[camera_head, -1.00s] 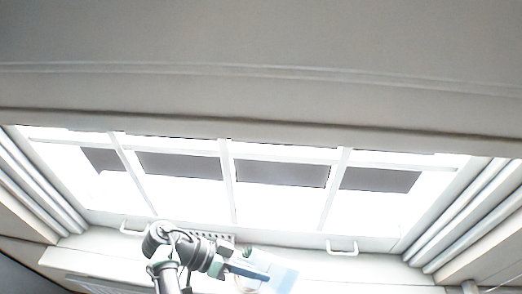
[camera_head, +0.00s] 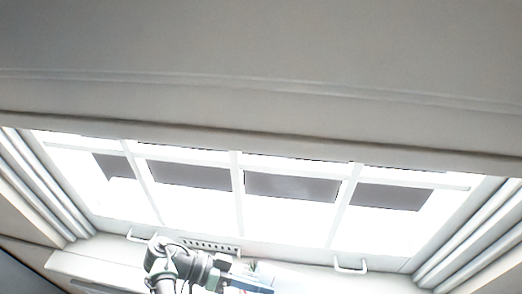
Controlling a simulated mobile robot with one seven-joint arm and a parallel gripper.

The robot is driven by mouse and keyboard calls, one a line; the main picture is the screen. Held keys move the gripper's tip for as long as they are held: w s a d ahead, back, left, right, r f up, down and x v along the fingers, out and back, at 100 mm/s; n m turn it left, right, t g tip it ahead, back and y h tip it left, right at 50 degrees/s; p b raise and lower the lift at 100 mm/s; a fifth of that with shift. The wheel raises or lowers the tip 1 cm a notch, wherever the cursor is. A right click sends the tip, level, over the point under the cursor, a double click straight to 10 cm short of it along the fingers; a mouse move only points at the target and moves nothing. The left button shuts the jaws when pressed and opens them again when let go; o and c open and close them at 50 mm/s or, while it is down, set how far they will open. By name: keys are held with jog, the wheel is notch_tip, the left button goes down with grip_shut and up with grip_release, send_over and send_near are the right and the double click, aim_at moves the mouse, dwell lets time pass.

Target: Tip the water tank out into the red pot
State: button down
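My gripper (camera_head: 262,284) is at the bottom edge of the head view, at the end of my arm, in front of the window sill. Its fingertips are cut off or too washed out to read, so I cannot tell whether it is open or shut. A pale, bluish patch beside it is too bright to make out clearly; it may be the water tank. No red pot shows in this view.
A bright window (camera_head: 240,195) with dark panels fills the middle. Curtains (camera_head: 45,185) hang at both sides. A window handle (camera_head: 350,266) and a slotted vent (camera_head: 212,246) are near the sill. A small green thing (camera_head: 253,266) stands behind my gripper.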

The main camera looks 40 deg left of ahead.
jog(key=shift+r, duration=0.1)
jog(key=shift+a+r+t+h+p, duration=0.2)
jog(key=shift+t+h+p, duration=0.15)
jog(key=shift+h, duration=0.15)
jog(key=shift+s+t+h, duration=0.1)
jog(key=shift+t+h, duration=0.15)
jog(key=shift+h, duration=0.15)
dwell(0.4)
jog(key=shift+p, duration=0.65)
jog(key=shift+d+g+y+p, duration=0.2)
jog(key=shift+g+y+p, duration=0.3)
jog(key=shift+y+p, duration=0.25)
jog(key=shift+f, duration=0.2)
